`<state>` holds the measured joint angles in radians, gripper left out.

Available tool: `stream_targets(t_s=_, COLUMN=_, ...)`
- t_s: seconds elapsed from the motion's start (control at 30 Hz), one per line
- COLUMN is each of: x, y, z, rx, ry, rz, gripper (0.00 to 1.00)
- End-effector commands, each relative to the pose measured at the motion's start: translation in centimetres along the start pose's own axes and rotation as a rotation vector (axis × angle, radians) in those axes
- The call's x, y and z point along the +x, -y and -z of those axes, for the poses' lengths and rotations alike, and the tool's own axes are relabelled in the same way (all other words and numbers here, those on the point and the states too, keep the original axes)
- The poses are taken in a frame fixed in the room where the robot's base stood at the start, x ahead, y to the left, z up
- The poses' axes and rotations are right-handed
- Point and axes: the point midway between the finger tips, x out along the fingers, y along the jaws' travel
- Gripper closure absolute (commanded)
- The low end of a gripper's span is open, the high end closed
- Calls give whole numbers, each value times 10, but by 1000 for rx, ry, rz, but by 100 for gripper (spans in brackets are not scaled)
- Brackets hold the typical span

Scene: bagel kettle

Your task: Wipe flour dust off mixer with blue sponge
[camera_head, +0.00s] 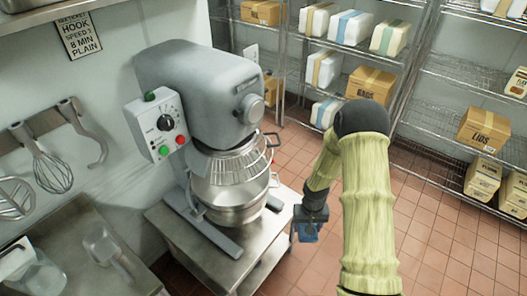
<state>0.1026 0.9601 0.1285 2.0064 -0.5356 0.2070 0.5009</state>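The grey mixer (203,95) stands on a low steel table at the centre left. Its control box (156,125) with a dial and green and red buttons faces the left front. A wire guard (232,163) sits over its steel bowl (230,201). Flour dust is hard to make out on the pale grey surface. My gripper (306,228) points down, right of the table's edge and apart from the mixer. It appears shut on a small blue block, the blue sponge (305,234). The fingers are small and partly hidden.
The steel table (165,232) has bare surface around the mixer's feet. A counter (75,262) with a scoop (103,246) is at lower left, below hanging whisk and hook tools (52,170). Wire shelves (440,130) with boxes line the back and right. Tiled floor (430,240) is clear.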

Motion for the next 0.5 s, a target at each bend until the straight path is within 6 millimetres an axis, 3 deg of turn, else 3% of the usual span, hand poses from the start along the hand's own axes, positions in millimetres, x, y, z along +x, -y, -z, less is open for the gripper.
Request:
stream_targets(t_s=0.33, x=0, y=6, z=1, rx=-14, ry=-4, rz=0, gripper=75)
stream_targets(t_s=0.5, x=-2, y=16, z=14, rx=-76, ry=-75, rz=-1, gripper=75)
